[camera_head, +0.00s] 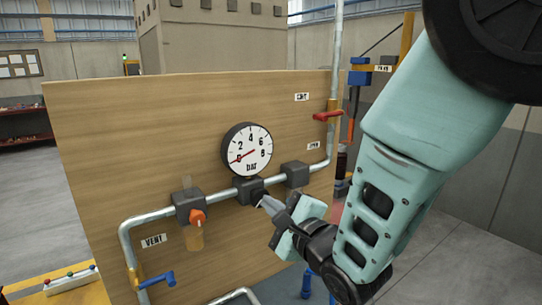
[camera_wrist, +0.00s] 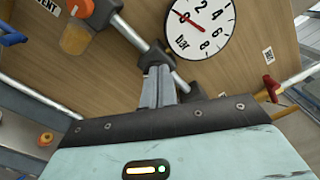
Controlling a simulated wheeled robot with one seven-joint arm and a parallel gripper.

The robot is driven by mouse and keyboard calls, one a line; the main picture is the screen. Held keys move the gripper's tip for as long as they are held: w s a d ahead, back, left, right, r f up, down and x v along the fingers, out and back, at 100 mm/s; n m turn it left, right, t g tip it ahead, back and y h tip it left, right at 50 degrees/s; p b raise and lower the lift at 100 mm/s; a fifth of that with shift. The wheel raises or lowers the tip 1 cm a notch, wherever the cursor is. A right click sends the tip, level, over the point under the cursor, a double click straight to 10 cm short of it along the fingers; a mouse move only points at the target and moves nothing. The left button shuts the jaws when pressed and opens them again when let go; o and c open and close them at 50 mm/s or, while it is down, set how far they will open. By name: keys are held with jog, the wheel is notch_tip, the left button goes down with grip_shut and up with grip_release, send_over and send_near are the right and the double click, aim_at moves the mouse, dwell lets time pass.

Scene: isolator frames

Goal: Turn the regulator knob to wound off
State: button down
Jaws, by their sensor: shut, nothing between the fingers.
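The dark block (camera_head: 249,190) on the pipe below the gauge appears to be the regulator. In the wrist view the block (camera_wrist: 153,55) lies just beyond my fingertips, with what may be a dark knob on its front, partly hidden. My gripper (camera_head: 266,203) is shut and empty, its fingertips close to the block's lower right; I cannot tell whether they touch. The wrist view shows both fingers (camera_wrist: 158,72) side by side. The round white bar gauge (camera_head: 247,149) has its red needle at 0, also in the wrist view (camera_wrist: 201,26).
An orange knob (camera_head: 198,217) and amber bowl (camera_head: 194,238) sit left on the same pipe. A blue vent handle (camera_head: 158,279) is lower left, a red valve handle (camera_head: 327,115) upper right. A wooden panel (camera_head: 100,150) backs everything. Another dark block (camera_head: 295,174) is right of the gauge.

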aim_at(257, 194)
jog(key=shift+x, duration=2.95)
jog(key=shift+w+d+f+b, duration=0.1)
jog(key=shift+d+f+b, duration=0.1)
jog(key=shift+f+b, duration=0.35)
jog(key=shift+s+a+f+b, duration=0.25)
jog(key=shift+a+f+b, duration=0.3)
jog(key=shift+b, duration=2.85)
jog(key=shift+s+a+b, duration=0.15)
jog(key=shift+b, duration=0.15)
jog(key=b+v, duration=0.3)
jog(key=v, duration=0.3)
jog(key=shift+s, duration=0.15)
jog(key=shift+a+r, duration=0.15)
jog(key=shift+a, duration=0.05)
